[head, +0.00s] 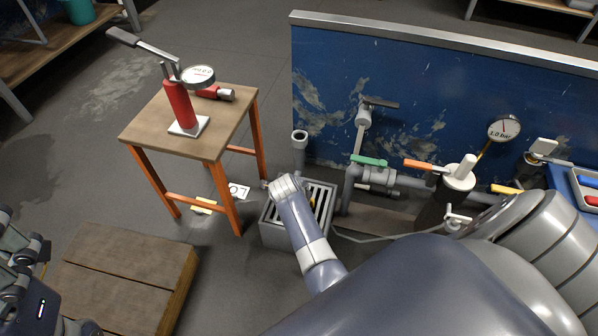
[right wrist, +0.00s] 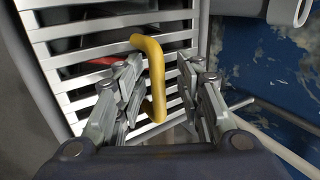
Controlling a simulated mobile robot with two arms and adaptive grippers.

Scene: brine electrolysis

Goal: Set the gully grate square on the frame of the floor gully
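The gully grate (right wrist: 94,32) is a pale metal grille of parallel slats with a yellow bent handle (right wrist: 154,75). In the head view the grate (head: 322,204) lies at the top of the grey box-shaped floor gully (head: 285,238), partly hidden by my right arm. I cannot tell whether it sits square or fully down on the frame. My right gripper (right wrist: 165,80) has its fingers apart on either side of the handle, with a visible gap on the right side. My left gripper (head: 22,268) is only partly in view at the left edge; its finger opening is unclear.
A wooden stool (head: 150,138) with a red hand pump (head: 179,105) stands left of the gully. A wooden step (head: 125,275) is at the lower left. Pipes with a green-handled valve (head: 369,160) and a blue wall (head: 430,90) stand behind and right.

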